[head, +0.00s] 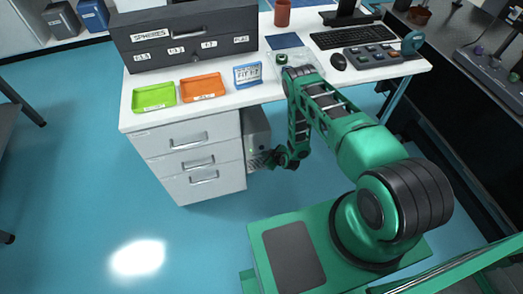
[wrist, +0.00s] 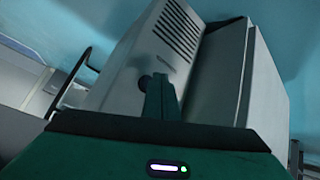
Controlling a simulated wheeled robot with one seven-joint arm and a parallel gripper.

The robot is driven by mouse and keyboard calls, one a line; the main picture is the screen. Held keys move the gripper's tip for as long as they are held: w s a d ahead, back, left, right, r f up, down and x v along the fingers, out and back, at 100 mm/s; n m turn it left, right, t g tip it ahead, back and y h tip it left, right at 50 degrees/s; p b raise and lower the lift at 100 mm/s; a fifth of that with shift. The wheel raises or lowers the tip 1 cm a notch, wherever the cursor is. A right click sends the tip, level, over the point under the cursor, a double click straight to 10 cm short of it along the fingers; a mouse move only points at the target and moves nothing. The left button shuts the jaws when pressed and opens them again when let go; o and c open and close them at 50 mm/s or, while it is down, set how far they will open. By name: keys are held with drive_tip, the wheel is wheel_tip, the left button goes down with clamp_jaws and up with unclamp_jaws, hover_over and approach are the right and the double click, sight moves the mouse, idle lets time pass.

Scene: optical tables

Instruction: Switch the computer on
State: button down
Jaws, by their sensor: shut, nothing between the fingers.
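The computer (head: 256,126) is a grey tower under the desk, beside the white drawer unit. My arm reaches down in front of the desk, and my gripper (head: 262,161) is low at the tower's front. In the wrist view the computer (wrist: 225,70) fills the middle, with slanted vent slots on its left face. My gripper (wrist: 161,84) is shut and empty, its fingers pointing at that face. A dark round spot (wrist: 145,82), perhaps a button, shows just left of the fingertips, partly hidden. I cannot tell whether the fingers touch it.
The white drawer unit (head: 203,187) stands close to the left of the tower. The desk above holds a green tray (head: 154,96), an orange tray (head: 202,87), a keyboard (head: 352,37) and a mouse (head: 338,62). The blue floor at left is clear.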

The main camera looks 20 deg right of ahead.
drive_tip(key=s, duration=0.5)
idle(0.6)
idle(0.4)
